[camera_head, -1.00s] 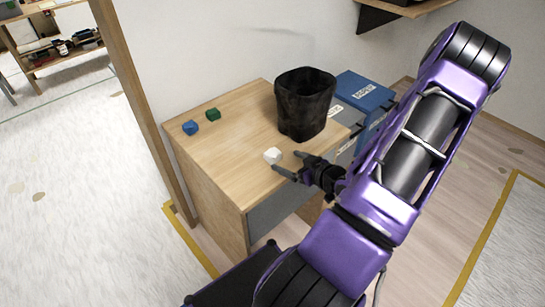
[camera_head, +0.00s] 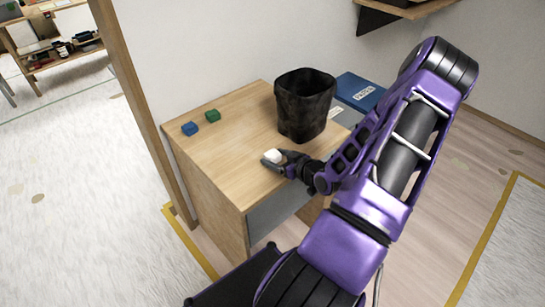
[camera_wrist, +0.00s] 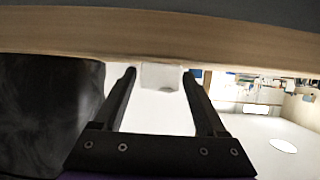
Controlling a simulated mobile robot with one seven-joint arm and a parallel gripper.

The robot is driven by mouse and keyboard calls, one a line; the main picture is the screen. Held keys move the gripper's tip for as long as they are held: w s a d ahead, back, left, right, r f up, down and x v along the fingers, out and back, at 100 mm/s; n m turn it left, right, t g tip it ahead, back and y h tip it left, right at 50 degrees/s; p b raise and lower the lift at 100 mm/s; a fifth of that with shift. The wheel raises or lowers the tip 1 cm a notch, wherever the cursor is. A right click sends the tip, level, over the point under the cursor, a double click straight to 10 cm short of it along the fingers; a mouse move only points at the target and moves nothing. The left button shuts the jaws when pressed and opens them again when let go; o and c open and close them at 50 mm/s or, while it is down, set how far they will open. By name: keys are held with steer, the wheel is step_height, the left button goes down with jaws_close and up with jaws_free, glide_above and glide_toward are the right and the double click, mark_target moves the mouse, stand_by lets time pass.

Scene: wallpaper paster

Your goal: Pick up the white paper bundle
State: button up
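The white paper bundle (camera_head: 273,156) is a small pale block near the front edge of the wooden cabinet top (camera_head: 232,150). My gripper (camera_head: 275,159) is low over the top, reaching in from the right, with its fingertips at the bundle. In the wrist view, the bundle (camera_wrist: 161,76) lies between the tips of my two fingers (camera_wrist: 161,80), with a narrow gap on each side. The gripper is open around it. The bundle rests against the wooden surface, which runs across the top of that view. In the head view the fingers partly hide the bundle's lower side.
A black bin (camera_head: 304,105) stands on the cabinet just behind my gripper. A blue block (camera_head: 190,129) and a green block (camera_head: 213,116) lie at the far left of the top. A blue box (camera_head: 360,92) is behind, against the wall. The middle of the top is clear.

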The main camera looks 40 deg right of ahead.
steer(key=c, duration=1)
steer(key=shift+o, duration=0.2)
steer(key=shift+r, duration=0.1)
